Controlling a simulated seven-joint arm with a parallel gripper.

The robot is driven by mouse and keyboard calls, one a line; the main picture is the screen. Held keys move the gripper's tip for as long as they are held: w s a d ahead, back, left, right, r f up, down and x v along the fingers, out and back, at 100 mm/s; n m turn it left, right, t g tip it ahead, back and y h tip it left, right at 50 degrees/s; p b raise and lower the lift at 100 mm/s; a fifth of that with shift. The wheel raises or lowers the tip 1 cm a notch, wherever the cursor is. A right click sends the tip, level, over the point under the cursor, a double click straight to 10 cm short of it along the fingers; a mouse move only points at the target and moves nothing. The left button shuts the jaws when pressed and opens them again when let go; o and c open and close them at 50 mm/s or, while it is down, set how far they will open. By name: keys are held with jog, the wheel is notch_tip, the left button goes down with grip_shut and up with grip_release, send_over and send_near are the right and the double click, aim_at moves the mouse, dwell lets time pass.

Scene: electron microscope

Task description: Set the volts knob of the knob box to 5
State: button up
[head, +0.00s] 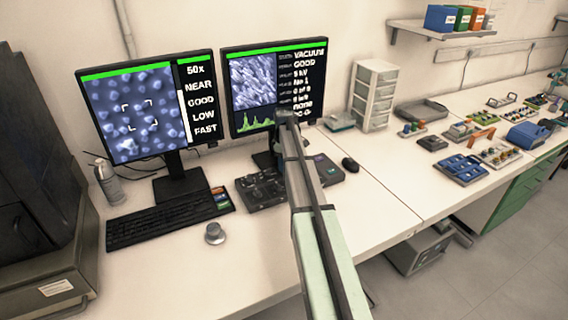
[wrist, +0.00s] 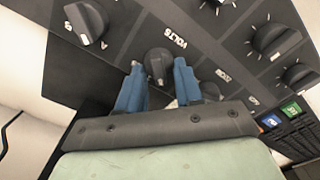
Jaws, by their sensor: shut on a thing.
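The knob box (head: 262,192) is a dark panel on the desk below the right monitor, partly hidden by my arm in the head view. In the wrist view its panel (wrist: 215,50) fills the upper part, tilted. The volts knob (wrist: 157,60), dark and round, sits beside the printed VOLTS label. My gripper (wrist: 159,72) has its two blue fingers on either side of this knob, shut on it. The knob's light pointer mark shows near its lower edge, between the fingers; the number it points at cannot be read. My gripper is hidden in the head view.
Other knobs stand close by: one at upper left (wrist: 86,22), one at right (wrist: 276,40), and one partly behind the right finger. The right monitor (head: 275,85) has a line that seems to read 5 kV. A keyboard (head: 160,220) and small round knob (head: 214,234) lie left.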

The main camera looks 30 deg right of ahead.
jog(key=o, duration=1)
jog(key=shift+r, duration=0.1)
notch_tip(320, 180, up, 14)
jog(key=shift+f, duration=0.2)
